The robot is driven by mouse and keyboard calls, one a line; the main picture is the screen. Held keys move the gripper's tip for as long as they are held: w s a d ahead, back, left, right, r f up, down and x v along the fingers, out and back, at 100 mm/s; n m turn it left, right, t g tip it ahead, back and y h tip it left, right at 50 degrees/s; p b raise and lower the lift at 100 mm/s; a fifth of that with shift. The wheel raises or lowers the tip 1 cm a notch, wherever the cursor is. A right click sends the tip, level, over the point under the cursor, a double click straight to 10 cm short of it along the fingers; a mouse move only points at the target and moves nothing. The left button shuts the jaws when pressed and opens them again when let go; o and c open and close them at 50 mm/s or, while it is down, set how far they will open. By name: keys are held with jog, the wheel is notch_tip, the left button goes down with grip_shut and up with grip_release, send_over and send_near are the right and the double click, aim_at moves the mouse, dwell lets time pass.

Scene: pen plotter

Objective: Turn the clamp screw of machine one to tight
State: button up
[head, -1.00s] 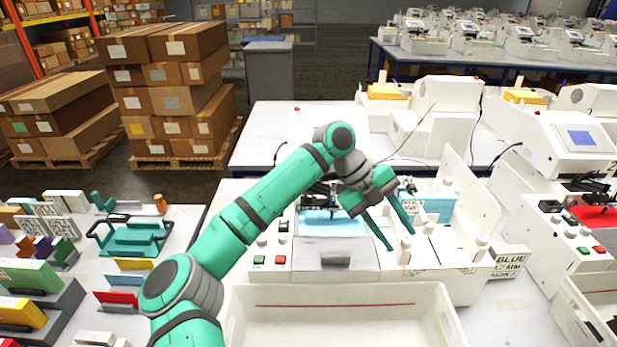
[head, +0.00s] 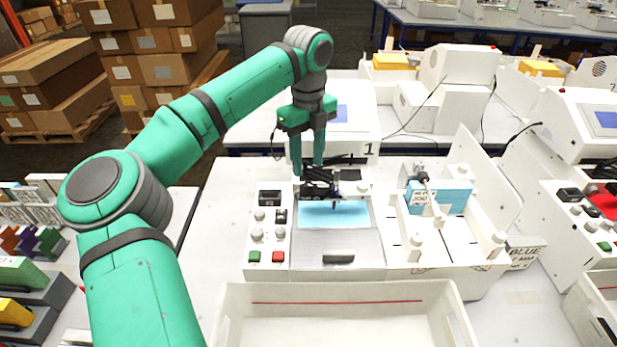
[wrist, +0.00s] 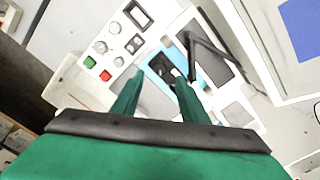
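Machine one (head: 369,150), marked "1", is a white plotter with a grey front bed and a light blue sheet (head: 335,214) on it. Its black pen carriage (head: 322,183) sits behind the sheet. My gripper (head: 308,170) points down over the left part of the carriage, its two green fingers apart. In the wrist view my gripper (wrist: 160,75) has a clear gap between its fingers, with dark carriage parts (wrist: 162,66) beyond it and nothing visibly held. I cannot make out the clamp screw itself or whether a fingertip touches the carriage.
A control panel (head: 268,228) with knobs and green and red buttons lies left of the bed. A tray with white posts and a light blue block (head: 453,197) stands to the right. An empty white bin (head: 340,328) is in front. Another machine (head: 580,125) stands far right.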

aim_at(308, 184)
jog(key=shift+f, duration=3.05)
grip_shut()
